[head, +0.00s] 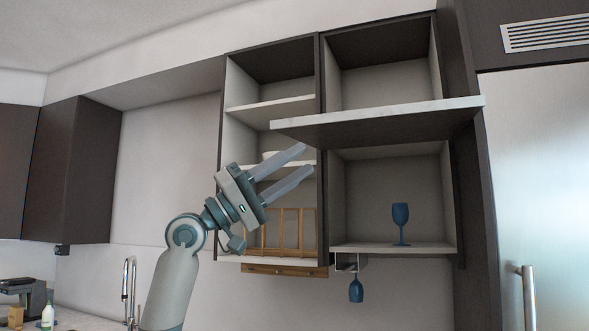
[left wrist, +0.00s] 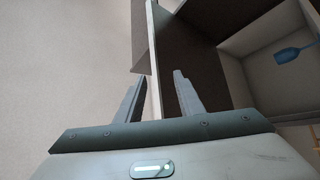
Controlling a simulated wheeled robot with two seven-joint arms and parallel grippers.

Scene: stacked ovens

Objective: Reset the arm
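My left arm (head: 176,285) rises from the bottom of the head view, bent at the elbow. Its left gripper (head: 306,160) points up and right in front of the open wall cabinet. The two grey fingers are apart with nothing held between them. In the left wrist view the gripper (left wrist: 159,77) also shows its fingers spread, with a pale cabinet panel edge seen in the gap. I cannot tell how far the fingers are from that panel. My right arm and gripper are in neither view.
The open cabinet (head: 322,90) has a raised horizontal door (head: 385,123) jutting out right of the gripper. A blue goblet (head: 400,222) stands inside; another blue glass (head: 356,290) hangs below. A wooden rack (head: 283,232) is behind the gripper. Bare wall lies left of the cabinet.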

